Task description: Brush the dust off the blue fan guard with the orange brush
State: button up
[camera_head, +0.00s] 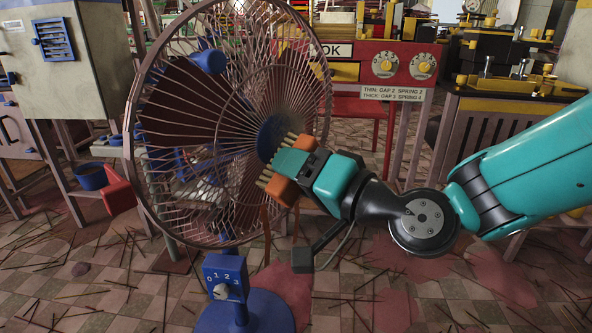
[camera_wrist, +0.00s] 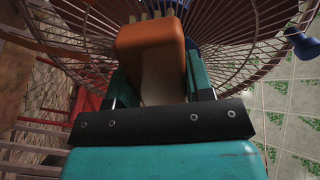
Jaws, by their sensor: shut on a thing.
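A standing fan has a round, rusty reddish wire guard (camera_head: 160,206) with a blue disc (camera_head: 274,132) at its centre. Greyish dust shows on the disc's right part. My gripper (camera_head: 290,162) is shut on the orange brush (camera_head: 283,190), just in front of the guard and below the disc. Pale bristles point at the guard; whether they touch it I cannot tell. In the wrist view the brush (camera_wrist: 150,40) sits between the teal fingers of my gripper (camera_wrist: 160,75), with the guard wires (camera_wrist: 245,40) behind it.
The fan's blue base (camera_head: 245,315) and its numbered switch box (camera_head: 225,278) stand below. A blue bucket (camera_head: 90,177) and a red bin (camera_head: 117,192) are left. A red machine (camera_head: 400,62) stands behind. Thin sticks litter the tiled floor.

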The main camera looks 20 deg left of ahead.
jog(key=shift+p+x, duration=0.7)
jog(key=shift+x, duration=0.3)
jog(key=shift+w, duration=0.1)
